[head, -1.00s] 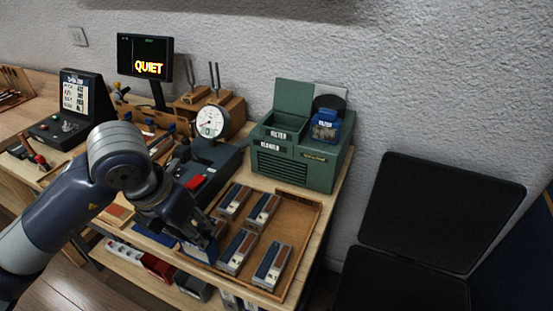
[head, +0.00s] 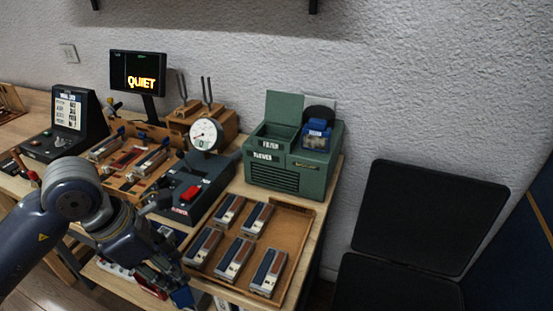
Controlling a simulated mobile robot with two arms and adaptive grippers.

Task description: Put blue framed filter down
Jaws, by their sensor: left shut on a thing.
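My left gripper (head: 172,278) is shut on a small blue thing, seemingly the blue framed filter (head: 183,297), mostly hidden by the fingers. It is in front of the wooden tray's near left corner, by the table's front edge. I cannot tell its exact height. A green blower box (head: 290,180) with filter labels stands behind the tray. A blue labelled container (head: 316,136) sits on the box's right part, and an open compartment (head: 276,133) is at its left. My right gripper is not in view.
The wooden tray (head: 293,222) holds several blue, white and brown blocks, with bare room at its back right. A dial gauge (head: 205,135) on a dark base with a red button (head: 190,194) stands left of it. A black open case (head: 428,215) is at the right.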

